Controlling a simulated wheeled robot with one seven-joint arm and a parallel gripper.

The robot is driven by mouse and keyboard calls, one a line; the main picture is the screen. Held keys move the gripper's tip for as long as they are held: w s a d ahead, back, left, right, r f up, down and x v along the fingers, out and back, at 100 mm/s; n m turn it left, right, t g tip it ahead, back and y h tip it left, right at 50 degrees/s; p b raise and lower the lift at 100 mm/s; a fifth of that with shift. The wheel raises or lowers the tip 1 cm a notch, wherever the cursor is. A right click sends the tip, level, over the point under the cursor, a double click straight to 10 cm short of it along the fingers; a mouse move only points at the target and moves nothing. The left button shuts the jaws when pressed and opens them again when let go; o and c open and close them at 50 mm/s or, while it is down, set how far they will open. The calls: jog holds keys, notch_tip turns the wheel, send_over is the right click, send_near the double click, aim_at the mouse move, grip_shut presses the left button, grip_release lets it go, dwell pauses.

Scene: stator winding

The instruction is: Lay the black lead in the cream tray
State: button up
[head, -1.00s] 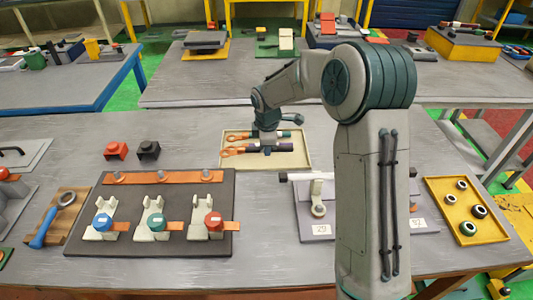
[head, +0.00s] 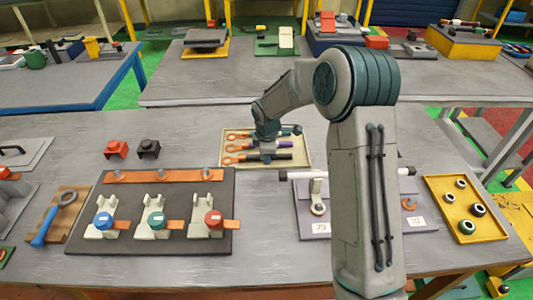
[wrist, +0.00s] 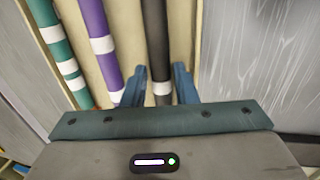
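A dark board (head: 170,245) with several clamps stands left of the tray. A grey plate (head: 300,208) with a white bar is at the near right, close to the tray. Red and black blocks (head: 148,149) sit to the left. A yellow tray (head: 437,200) holds rings.

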notch_tip(320, 180, up, 12)
jog(key=s, duration=0.3)
jog(key=s+d+r+m+h, duration=0.1)
jog(key=s+d+r+m, duration=0.25)
jog(key=s, duration=0.35)
jog(key=s+d+r+m, duration=0.3)
jog(key=s+d+m, duration=0.1)
jog(key=s+m, duration=0.15)
jog(key=s+d+m, duration=0.2)
jog(key=s+m, duration=0.2)
jog(key=s, duration=0.4)
jog(key=s+d+m+y, duration=0.1)
jog(key=s+d+m, duration=0.1)
jog(key=s+m, duration=0.3)
jog(key=s+f, duration=0.1)
jog(key=s, duration=0.2)
jog(key=shift+s+d+t+b, duration=0.2)
jog(key=shift+d+t+b, duration=0.1)
jog(key=shift+t, duration=0.1)
